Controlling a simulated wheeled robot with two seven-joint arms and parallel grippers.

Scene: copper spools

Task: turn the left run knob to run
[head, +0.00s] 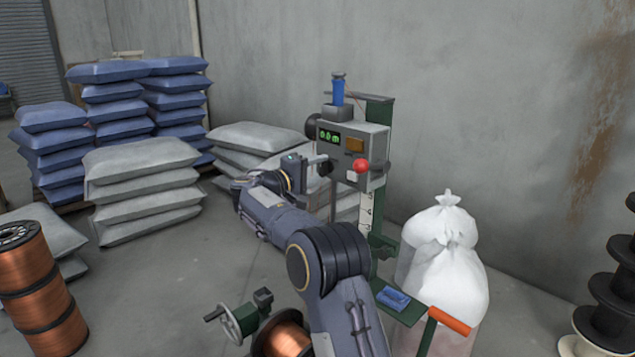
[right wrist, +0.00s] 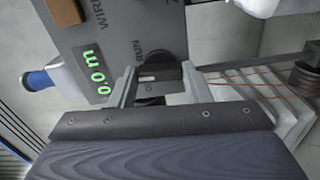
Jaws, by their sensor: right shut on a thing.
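The grey control box (head: 352,150) stands on a green post, with a green readout (head: 329,137) of zeros and an "m", an orange square (head: 355,145) and a red button (head: 361,166). My right gripper (head: 322,165) is at the lower left of the box's front. In the right wrist view, my right gripper (right wrist: 157,86) is shut on a dark knob (right wrist: 165,72) with a small pale mark. The word RUN (right wrist: 141,62) is printed beside it. The fingers hide part of the knob, and its exact setting is unclear. My left gripper is out of view.
White sacks (head: 445,255) stand right of the post, near a small green shelf with a blue item (head: 393,299). A copper spool (head: 35,280) is at left; stacked blue bags (head: 110,110) and grey bags (head: 145,185) stand behind. Black spools (head: 610,300) are at right.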

